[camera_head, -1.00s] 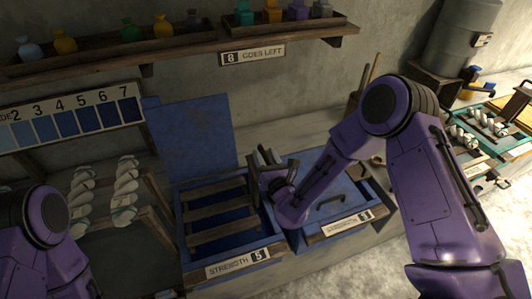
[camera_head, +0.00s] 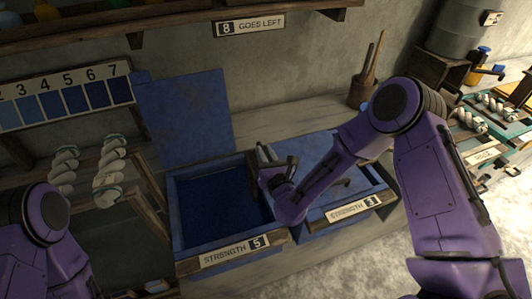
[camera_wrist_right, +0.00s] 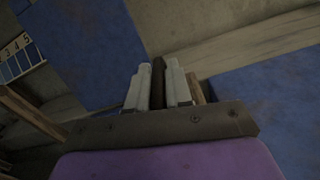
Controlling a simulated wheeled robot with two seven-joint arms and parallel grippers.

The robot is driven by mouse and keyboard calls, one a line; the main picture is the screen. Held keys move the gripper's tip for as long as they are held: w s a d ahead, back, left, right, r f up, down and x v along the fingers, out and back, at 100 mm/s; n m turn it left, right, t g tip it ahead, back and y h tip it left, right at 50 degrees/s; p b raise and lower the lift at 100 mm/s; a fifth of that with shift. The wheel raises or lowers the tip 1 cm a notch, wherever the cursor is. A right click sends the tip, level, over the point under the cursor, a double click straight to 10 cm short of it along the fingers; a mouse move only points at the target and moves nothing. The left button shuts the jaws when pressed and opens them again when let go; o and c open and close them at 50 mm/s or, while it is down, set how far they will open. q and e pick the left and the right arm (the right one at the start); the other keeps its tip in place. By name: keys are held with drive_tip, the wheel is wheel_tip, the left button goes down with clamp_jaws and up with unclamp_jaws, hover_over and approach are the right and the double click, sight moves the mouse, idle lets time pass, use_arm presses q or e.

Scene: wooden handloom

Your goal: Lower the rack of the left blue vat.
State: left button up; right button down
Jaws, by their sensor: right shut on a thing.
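The left blue vat (camera_head: 180,215) has its front sign "STRENGTH 5" and its blue lid (camera_head: 185,115) standing open behind it. Dark blue liquid (camera_head: 222,205) shows inside, and no rack slats are visible above it. My right gripper (camera_head: 268,158) is at the vat's right edge. In the right wrist view its two pale fingers (camera_wrist_right: 158,88) are closed around a dark upright bar (camera_wrist_right: 158,72). The bar's lower part is hidden by my gripper. My left arm shows at the lower left, with its gripper out of view.
The right blue vat (camera_head: 310,148), signed "STRENGTH 3", has its lid closed, partly behind my right arm. White twisted skeins (camera_head: 109,170) hang on a wooden frame at the left. A shelf (camera_head: 190,30) runs above. A pot of sticks (camera_head: 362,92) stands behind.

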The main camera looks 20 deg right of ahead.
wheel_tip(320, 180, down, 11)
drive_tip(key=b, duration=0.8)
drive_tip(key=shift+a+r, duration=0.15)
drive_tip(key=shift+r, duration=0.05)
drive_tip(key=shift+s+f, duration=0.1)
drive_tip(key=shift+s, duration=0.05)
drive_tip(key=c, duration=1.3)
unclamp_jaws()
drive_tip(key=shift+f, duration=0.1)
drive_tip(key=shift+o, duration=0.9)
drive_tip(key=shift+a, duration=0.1)
drive_tip(key=s+b, duration=0.1)
drive_tip(key=s, duration=0.3)
drive_tip(key=s+b, duration=0.1)
drive_tip(key=s, duration=0.4)
drive_tip(key=shift+s+d+b, duration=0.2)
drive_tip(key=shift+s+b, duration=0.05)
drive_tip(key=shift+b, duration=0.1)
drive_tip(key=shift+s, duration=0.45)
